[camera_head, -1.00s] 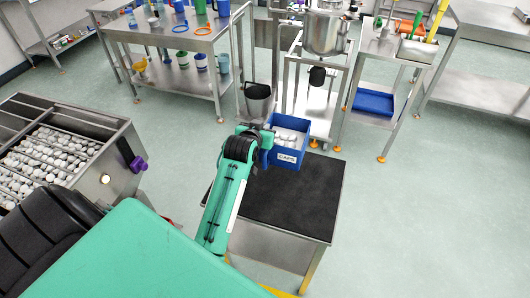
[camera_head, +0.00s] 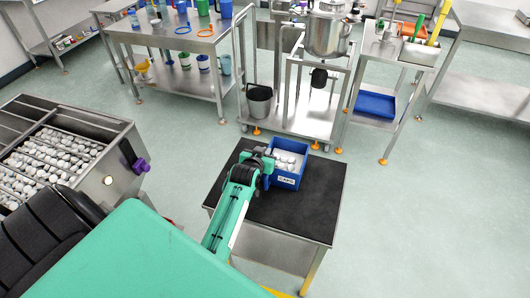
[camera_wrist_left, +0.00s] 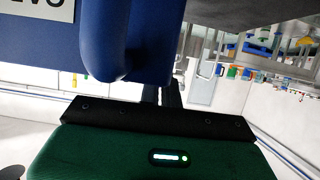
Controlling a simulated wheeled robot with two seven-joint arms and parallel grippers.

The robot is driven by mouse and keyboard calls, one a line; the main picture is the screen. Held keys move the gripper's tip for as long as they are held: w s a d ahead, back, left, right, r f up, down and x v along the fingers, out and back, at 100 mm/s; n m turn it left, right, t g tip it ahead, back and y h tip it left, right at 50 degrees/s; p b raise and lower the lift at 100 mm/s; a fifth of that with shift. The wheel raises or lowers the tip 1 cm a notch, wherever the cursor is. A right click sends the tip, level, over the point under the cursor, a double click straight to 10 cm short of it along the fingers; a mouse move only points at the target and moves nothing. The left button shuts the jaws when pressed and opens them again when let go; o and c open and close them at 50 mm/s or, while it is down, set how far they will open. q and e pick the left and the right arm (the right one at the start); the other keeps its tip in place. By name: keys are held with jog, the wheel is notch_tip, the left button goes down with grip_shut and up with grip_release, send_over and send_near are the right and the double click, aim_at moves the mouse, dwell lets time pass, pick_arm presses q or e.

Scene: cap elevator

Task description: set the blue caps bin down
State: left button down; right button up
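The blue caps bin (camera_head: 287,181) is upright, holds white caps and has a white label on its front. It is over the black-topped table (camera_head: 312,208), near its middle; I cannot tell for certain whether its bottom touches the top. My left gripper (camera_head: 266,170) is at the bin's left side and seems shut on its handle. In the left wrist view the blue bin (camera_wrist_left: 40,45) and its rounded handle (camera_wrist_left: 110,45) fill the upper left, and the fingers are largely hidden. My right gripper is not in view.
Around the bin, the black top is clear. A grey bucket (camera_head: 259,103) and a steel vessel frame (camera_head: 318,118) stand behind the table. A steel machine with rows of white caps (camera_head: 50,158) is at the left. A blue tray (camera_head: 375,104) lies on a lower shelf at right.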

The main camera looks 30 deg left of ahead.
pick_arm(q)
jog(key=c, duration=1.6)
grip_release()
jog(key=b+v, duration=0.1)
jog(key=v, duration=1.1)
